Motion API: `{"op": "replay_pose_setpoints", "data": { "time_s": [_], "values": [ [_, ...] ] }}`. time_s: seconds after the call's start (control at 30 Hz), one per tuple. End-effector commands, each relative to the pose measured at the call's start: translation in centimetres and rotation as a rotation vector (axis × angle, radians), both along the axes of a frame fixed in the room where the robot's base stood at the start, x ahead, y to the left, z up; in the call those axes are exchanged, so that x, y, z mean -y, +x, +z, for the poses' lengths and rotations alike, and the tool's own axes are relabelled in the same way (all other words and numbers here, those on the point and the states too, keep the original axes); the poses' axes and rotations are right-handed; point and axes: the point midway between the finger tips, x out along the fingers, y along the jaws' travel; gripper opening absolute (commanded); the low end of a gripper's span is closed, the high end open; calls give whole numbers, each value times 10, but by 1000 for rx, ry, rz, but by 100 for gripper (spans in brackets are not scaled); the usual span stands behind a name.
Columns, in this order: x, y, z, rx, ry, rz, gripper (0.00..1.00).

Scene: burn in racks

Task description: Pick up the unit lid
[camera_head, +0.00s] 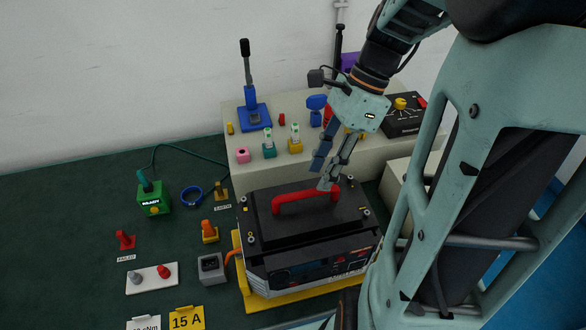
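The unit lid is a black plate (294,227) on top of a dark box-shaped unit (313,272). A red bar handle (300,199) runs across the lid. My gripper (322,179) points down just above the right end of the handle. Its two fingers appear apart, with nothing seen between them. I cannot tell whether a fingertip touches the handle. My arm comes down from the upper right and hides part of the unit's right side.
The unit sits on a yellow base (241,277). A raised beige bench (285,166) behind it carries a blue lever press (254,117) and small coloured parts. A green box (154,201), a grey box (211,268) and a white plate (151,284) stand left. The far-left green surface is clear.

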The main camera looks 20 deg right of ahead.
Motion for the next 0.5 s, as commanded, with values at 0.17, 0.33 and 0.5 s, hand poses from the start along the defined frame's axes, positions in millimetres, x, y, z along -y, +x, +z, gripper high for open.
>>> {"op": "replay_pose_setpoints", "data": {
  "time_s": [0.17,0.33,0.5],
  "values": [
    [-7,-2,-15,1,0,2,33],
    [-15,-5,-32,-2,-1,3,33],
    [-25,-7,-55,-1,0,3,33]
  ]
}}
